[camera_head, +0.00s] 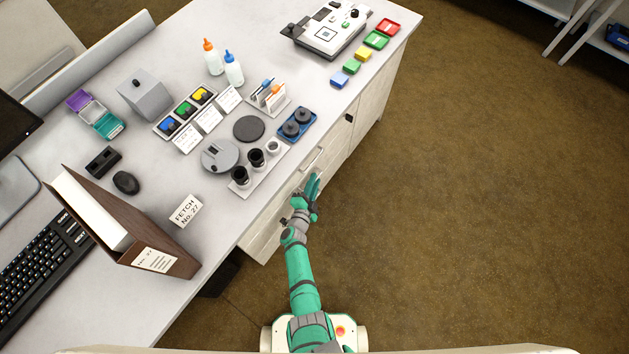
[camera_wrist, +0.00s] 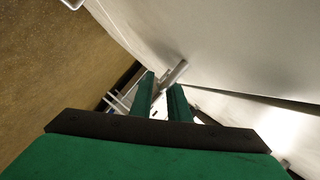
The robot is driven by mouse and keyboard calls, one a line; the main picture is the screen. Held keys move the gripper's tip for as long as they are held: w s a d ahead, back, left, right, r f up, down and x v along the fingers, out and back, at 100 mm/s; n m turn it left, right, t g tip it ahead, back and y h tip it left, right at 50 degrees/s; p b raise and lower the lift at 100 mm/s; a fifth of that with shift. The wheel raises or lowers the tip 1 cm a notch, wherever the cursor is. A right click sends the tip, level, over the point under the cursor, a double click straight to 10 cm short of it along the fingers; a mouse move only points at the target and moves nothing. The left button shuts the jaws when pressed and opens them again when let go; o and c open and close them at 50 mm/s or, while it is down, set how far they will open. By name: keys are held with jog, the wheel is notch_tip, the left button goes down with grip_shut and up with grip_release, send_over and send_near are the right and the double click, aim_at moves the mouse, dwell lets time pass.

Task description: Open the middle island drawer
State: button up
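The pale island (camera_head: 372,100) has drawer fronts along its right side. A bar handle (camera_head: 314,159) shows on one front just past my gripper; the fronts look flush, and I cannot tell the stacking of the drawers from above. My gripper (camera_head: 314,184) is beside this side, below the tabletop edge. In the wrist view, the two green fingers of my gripper (camera_wrist: 163,82) are apart.
The brown floor (camera_head: 450,220) to the right is clear.

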jog(key=shift+w+d+f, duration=0.1)
jog(key=shift+w+d, duration=0.05)
jog(key=shift+w, duration=0.2)
grip_shut()
dwell(1.3)
